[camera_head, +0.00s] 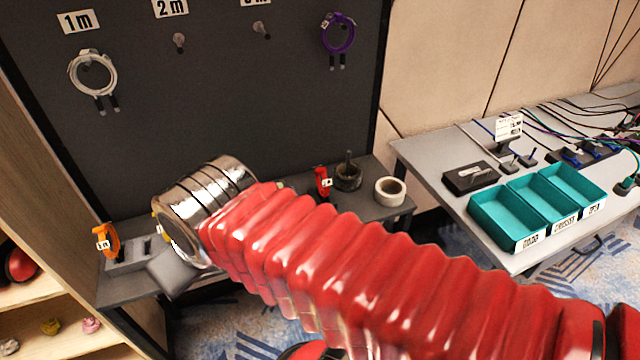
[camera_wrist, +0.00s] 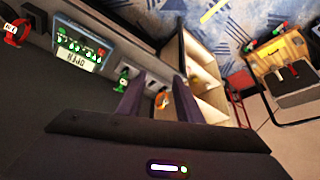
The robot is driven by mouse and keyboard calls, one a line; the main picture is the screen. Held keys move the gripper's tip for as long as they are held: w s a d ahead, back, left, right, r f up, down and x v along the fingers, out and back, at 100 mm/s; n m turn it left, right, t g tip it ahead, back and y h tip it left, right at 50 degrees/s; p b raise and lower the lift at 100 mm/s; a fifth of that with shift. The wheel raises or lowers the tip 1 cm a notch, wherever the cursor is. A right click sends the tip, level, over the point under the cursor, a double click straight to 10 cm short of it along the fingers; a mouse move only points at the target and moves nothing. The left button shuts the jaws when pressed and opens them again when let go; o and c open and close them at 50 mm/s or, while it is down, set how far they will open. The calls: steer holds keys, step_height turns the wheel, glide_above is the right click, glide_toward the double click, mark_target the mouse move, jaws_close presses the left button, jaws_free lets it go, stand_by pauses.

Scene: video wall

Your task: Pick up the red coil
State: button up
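The red coil (camera_head: 322,183), with a small white tag, stands on the grey bench below the dark panel, just beyond my red arm. In the wrist view the red coil (camera_wrist: 14,32) is at the upper left edge, well away from my fingers. My gripper (camera_wrist: 157,88) shows two dark fingers apart, with no coil held between them. In the head view my gripper (camera_head: 172,270) is partly hidden by the chrome wrist, near the bench's left end, left of the red coil.
An orange coil (camera_head: 106,241) stands at the bench's left end. A green coil (camera_wrist: 123,78) shows in the wrist view. A black spool (camera_head: 348,176) and white tape roll (camera_head: 390,191) sit right of the red coil. White (camera_head: 93,73) and purple (camera_head: 338,34) coils hang on the panel.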

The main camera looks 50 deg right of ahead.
steer(key=shift+o, duration=0.7)
steer(key=shift+w+d, duration=0.1)
steer(key=w+d+f+m+t+h, duration=0.1)
steer(key=w+d+f+m+h, duration=0.15)
steer(key=w+d, duration=0.7)
steer(key=w+d+f+m+t+h, duration=0.1)
steer(key=w+d+f+h, duration=0.15)
steer(key=d, duration=1.35)
steer(key=m+t+h, duration=0.2)
steer(key=m+t, duration=0.1)
glide_toward(325, 175)
steer(key=x, duration=0.2)
steer(key=shift+d+f, duration=0.15)
steer(key=shift+d, duration=0.05)
steer(key=shift+w, duration=0.15)
steer(key=shift+x, duration=4.1)
steer(key=shift+w+a, duration=0.1)
steer(key=shift+w, duration=0.05)
